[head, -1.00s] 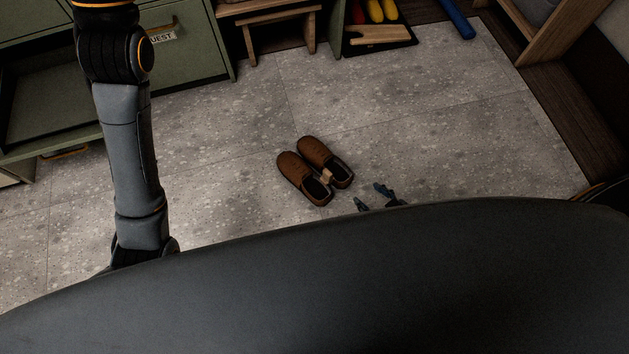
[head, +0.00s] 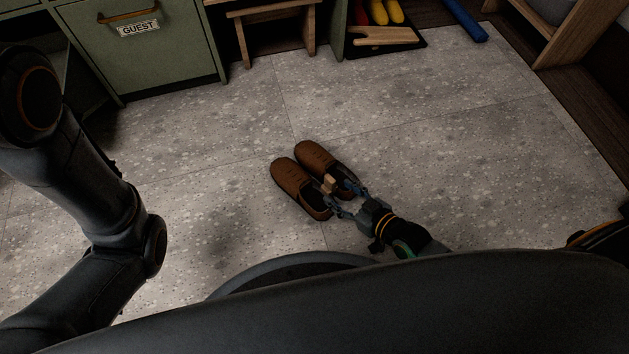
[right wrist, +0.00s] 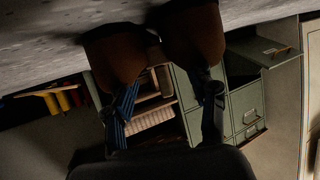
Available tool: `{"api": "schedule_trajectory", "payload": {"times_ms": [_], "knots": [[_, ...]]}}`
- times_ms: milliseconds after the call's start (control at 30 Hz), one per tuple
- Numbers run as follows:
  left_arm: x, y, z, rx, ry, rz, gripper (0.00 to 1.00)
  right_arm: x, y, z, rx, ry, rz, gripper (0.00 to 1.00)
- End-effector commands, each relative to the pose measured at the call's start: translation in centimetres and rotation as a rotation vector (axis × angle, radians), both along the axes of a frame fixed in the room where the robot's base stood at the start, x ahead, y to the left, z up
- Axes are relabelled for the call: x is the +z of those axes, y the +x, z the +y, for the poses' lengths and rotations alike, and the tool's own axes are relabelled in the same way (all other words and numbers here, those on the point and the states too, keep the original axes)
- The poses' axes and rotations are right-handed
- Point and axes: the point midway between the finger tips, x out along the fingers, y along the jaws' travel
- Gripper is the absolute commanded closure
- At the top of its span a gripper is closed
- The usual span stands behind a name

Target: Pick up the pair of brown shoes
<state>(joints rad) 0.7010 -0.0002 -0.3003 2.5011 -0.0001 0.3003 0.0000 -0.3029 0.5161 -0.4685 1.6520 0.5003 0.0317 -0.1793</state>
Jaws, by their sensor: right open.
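The pair of brown shoes (head: 301,177) lies side by side on the speckled floor in the middle of the head view, toes pointing up-left. A small tan piece (head: 329,183) sits between their heel ends. My right gripper (head: 343,197) is open at the heel end of the pair, its fingers spread near the tan piece. In the right wrist view, the brown shoes (right wrist: 193,36) show dark at the top, just beyond the open fingers of the right gripper (right wrist: 169,82). Whether the fingers touch the shoes is unclear. My left arm is at the left; its gripper is out of view.
A green cabinet (head: 150,62) with a GUEST label stands at the upper left, beside a wooden stool (head: 273,14). A dark tray (head: 410,46) with yellow and red items and a blue roll (head: 465,20) are at the back. The floor around the shoes is clear.

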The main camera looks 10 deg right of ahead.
Motion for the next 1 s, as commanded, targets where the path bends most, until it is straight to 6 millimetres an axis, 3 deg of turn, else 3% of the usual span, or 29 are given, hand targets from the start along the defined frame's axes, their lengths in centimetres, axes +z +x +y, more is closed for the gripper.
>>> {"api": "schedule_trajectory", "payload": {"times_ms": [400,767,1000], "knots": [[-3.7,0.0,0.0,0.0,0.001,0.0,0.81,-2.3,4.1,2.1,-0.002,0.002,0.0,0.43],[-4.0,0.0,0.0,0.0,0.001,0.0,0.81,-2.3,4.9,2.6,0.0,-0.001,0.002,0.43],[-4.0,0.0,0.0,0.001,0.001,0.001,0.81,-2.3,4.9,2.6,0.0,-0.001,0.002,0.92]]}}
